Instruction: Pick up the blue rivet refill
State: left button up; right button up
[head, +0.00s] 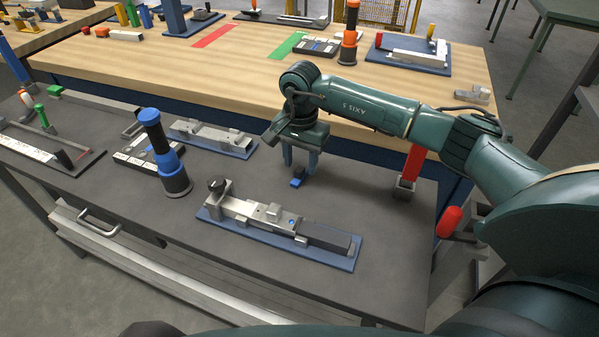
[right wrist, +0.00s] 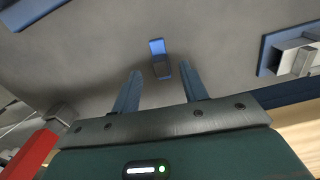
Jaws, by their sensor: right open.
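The blue rivet refill (head: 297,181) is a small blue block lying on the dark grey table top. In the right wrist view the refill (right wrist: 157,48) shows a bright blue end and a darker end, just beyond my fingertips and between their lines. My right gripper (head: 299,172) is open and points down over the refill in the head view. In the right wrist view its two fingers (right wrist: 162,78) are apart with nothing between them. I cannot tell whether the fingertips touch the table. My left gripper is not in view.
A blue-based fixture with a metal clamp (head: 333,254) lies in front. A black and blue cylinder (head: 164,150) stands at left, near another blue-based fixture (head: 238,153). A red-topped post (head: 411,165) stands at right. Bare table surrounds the refill.

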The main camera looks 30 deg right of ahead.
aim_at(299, 169)
jog(key=shift+a+f, duration=0.1)
jog(key=shift+f, duration=1.45)
jog(key=shift+c, duration=0.3)
grip_shut()
